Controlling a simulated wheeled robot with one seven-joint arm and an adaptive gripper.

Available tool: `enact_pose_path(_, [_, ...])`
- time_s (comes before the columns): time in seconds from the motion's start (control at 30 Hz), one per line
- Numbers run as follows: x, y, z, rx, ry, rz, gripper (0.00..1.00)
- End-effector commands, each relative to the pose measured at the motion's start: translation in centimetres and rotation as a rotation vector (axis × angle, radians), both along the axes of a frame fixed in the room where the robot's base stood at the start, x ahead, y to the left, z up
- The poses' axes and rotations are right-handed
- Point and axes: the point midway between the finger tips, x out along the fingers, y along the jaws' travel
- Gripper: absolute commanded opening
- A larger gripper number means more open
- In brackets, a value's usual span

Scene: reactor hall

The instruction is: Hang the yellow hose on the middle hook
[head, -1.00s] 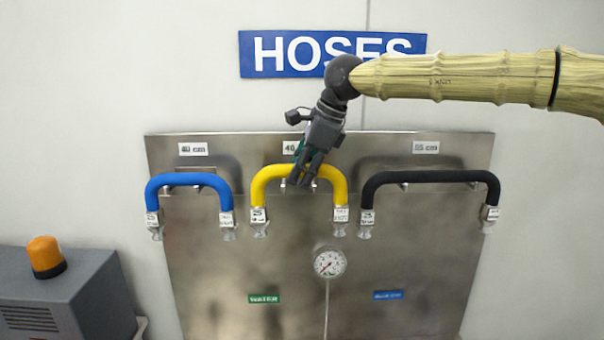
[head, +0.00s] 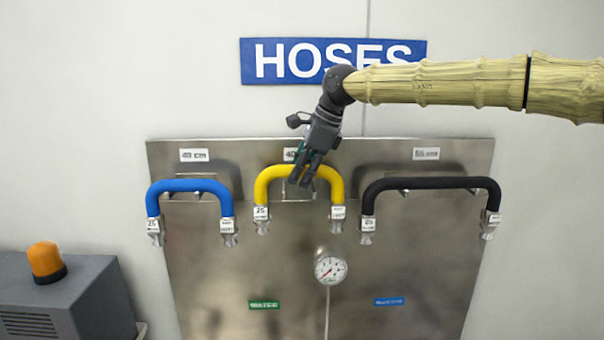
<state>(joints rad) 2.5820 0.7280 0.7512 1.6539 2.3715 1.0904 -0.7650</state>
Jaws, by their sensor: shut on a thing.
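The yellow hose (head: 271,181) is an arch with tagged metal ends hanging down, in front of the middle of the steel panel (head: 240,265). My gripper (head: 303,178) is shut on the top of its arch, reaching down from above. The middle hook is mostly hidden behind my fingers and the hose; a bit of its bracket shows below the arch. I cannot tell whether the hose rests on the hook. The label above the middle place (head: 290,154) is partly covered by my gripper.
A blue hose (head: 190,186) hangs at the left and a black hose (head: 430,183) at the right, both close beside the yellow one. A gauge (head: 330,268) sits below. A grey box (head: 75,300) with an orange beacon (head: 46,261) stands at lower left. The HOSES sign (head: 290,60) is above.

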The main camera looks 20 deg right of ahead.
Motion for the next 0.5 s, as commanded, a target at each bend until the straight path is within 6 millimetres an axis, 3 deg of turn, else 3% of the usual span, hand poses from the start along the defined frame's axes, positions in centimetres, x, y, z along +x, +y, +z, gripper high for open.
enact_pose_path(0.5, [0.6,-0.2,-2.1,-0.001,-0.001,-0.001,0.0])
